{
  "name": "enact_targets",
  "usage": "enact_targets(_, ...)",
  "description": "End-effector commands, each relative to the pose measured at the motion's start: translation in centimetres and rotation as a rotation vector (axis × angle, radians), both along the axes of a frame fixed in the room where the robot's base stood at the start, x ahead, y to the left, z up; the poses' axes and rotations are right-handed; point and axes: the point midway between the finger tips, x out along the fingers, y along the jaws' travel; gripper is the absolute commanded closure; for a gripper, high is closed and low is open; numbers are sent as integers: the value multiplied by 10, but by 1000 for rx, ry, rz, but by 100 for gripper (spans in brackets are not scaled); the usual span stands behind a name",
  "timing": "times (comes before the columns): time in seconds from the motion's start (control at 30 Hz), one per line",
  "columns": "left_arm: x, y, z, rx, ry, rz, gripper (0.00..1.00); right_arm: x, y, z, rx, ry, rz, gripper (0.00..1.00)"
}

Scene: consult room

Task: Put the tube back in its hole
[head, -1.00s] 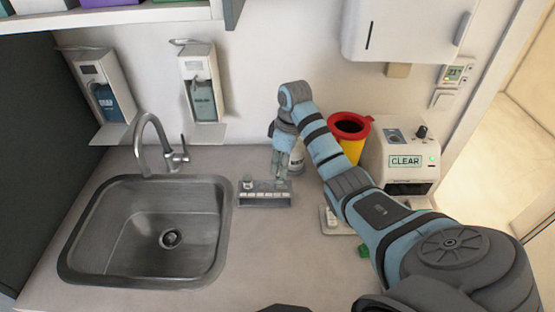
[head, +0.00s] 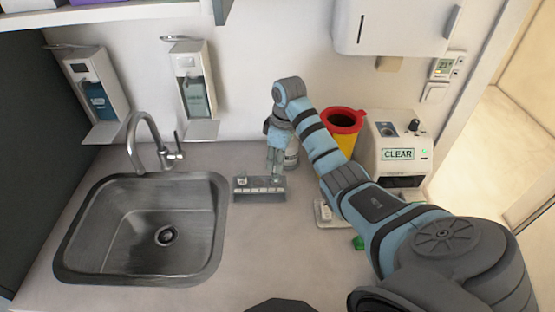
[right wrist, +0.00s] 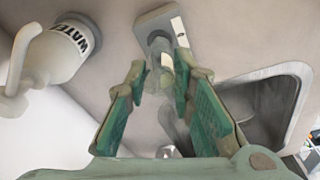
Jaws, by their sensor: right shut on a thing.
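The small grey tube rack (head: 246,196) with a white label strip lies on the counter just right of the sink. It also shows at the top of the right wrist view (right wrist: 178,29). My right gripper (head: 275,174) points down over the right end of the rack. In the right wrist view its green-padded fingers (right wrist: 160,72) are shut on a small pale, translucent tube (right wrist: 164,62). The tube is close to the rack, but I cannot tell whether its end is inside a hole. A small capped thing (head: 241,182) stands at the rack's left end. My left gripper is out of view.
A white WATER bottle (right wrist: 62,52) stands close behind my right gripper. A yellow bin with a red rim (head: 345,122) and a CLEAR device (head: 398,154) stand to the right. The sink (head: 140,235) opens at left. The counter in front of the rack is clear.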

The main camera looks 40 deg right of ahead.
Motion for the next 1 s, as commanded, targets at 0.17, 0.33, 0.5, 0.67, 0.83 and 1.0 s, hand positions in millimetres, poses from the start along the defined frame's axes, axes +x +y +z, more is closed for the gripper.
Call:
enact_targets(0.17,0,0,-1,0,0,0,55,0,0,-5,0,0,0,94)
enact_targets(0.33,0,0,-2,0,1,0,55,0,0,-11,0,1,0,94)
enact_targets(0.5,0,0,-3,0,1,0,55,0,0,-17,1,0,0,94)
enact_targets(0.67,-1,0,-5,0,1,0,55,0,0,-22,1,0,0,94)
enact_targets(0.83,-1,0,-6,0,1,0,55,0,0,-28,0,1,0,94)
enact_targets(1.0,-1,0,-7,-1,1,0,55,0,0,-33,0,0,0,94)
